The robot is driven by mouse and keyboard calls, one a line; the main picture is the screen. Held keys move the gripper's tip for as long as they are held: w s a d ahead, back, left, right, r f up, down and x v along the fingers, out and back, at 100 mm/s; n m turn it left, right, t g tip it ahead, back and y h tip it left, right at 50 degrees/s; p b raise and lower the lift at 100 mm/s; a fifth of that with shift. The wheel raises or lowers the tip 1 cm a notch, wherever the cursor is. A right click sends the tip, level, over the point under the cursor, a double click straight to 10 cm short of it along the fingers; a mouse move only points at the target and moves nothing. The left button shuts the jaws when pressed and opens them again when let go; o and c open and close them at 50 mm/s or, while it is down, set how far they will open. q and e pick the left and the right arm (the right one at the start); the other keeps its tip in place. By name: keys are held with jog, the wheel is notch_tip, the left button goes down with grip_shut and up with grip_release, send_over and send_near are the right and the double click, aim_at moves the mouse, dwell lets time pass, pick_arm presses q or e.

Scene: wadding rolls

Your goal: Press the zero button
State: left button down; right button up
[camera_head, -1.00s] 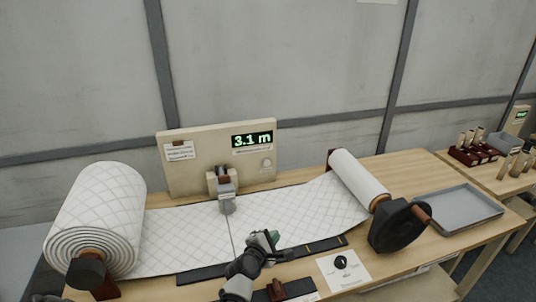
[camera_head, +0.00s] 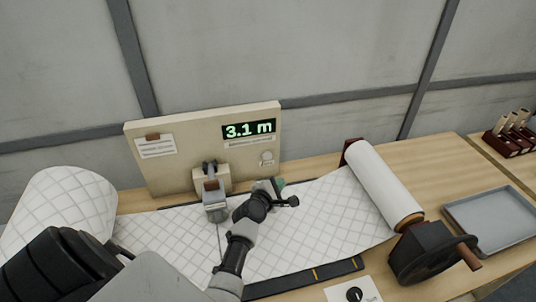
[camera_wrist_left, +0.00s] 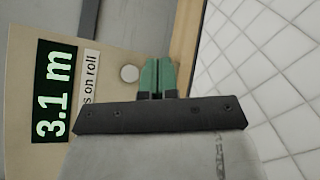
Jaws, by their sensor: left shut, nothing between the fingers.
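The zero button is a small round pale button (camera_head: 267,157) on the beige panel (camera_head: 190,180), below the green display (camera_head: 249,129) that reads 3.1 m. It also shows in the left wrist view as a white disc (camera_wrist_left: 129,73), just left of the fingertips. My left gripper (camera_head: 279,183) is shut and empty, its green fingers pressed together. In the head view it is in front of the panel, below and a little right of the button. In the wrist view the closed fingertips (camera_wrist_left: 158,62) appear apart from the button. My right gripper is not in view.
White quilted wadding (camera_head: 300,225) runs across the table between the large roll (camera_head: 62,205) and the thinner roll (camera_head: 385,185) with its crank (camera_head: 435,255). A measuring wheel (camera_head: 214,200) stands before the panel. A grey tray (camera_head: 490,218) lies at the right.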

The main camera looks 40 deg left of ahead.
aim_at(267, 156)
pick_arm(q)
jog(key=w+a+b, duration=0.2)
jog(key=w+a, duration=0.1)
jog(key=w+a+b, duration=0.2)
jog(key=w+a, duration=0.1)
jog(key=shift+a, duration=0.4)
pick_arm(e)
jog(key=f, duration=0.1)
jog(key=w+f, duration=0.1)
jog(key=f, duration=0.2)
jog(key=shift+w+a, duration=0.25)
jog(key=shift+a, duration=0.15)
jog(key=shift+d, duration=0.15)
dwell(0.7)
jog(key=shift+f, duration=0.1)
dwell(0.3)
pick_arm(q)
jog(key=shift+w+a, duration=0.25)
jog(key=shift+a, duration=0.05)
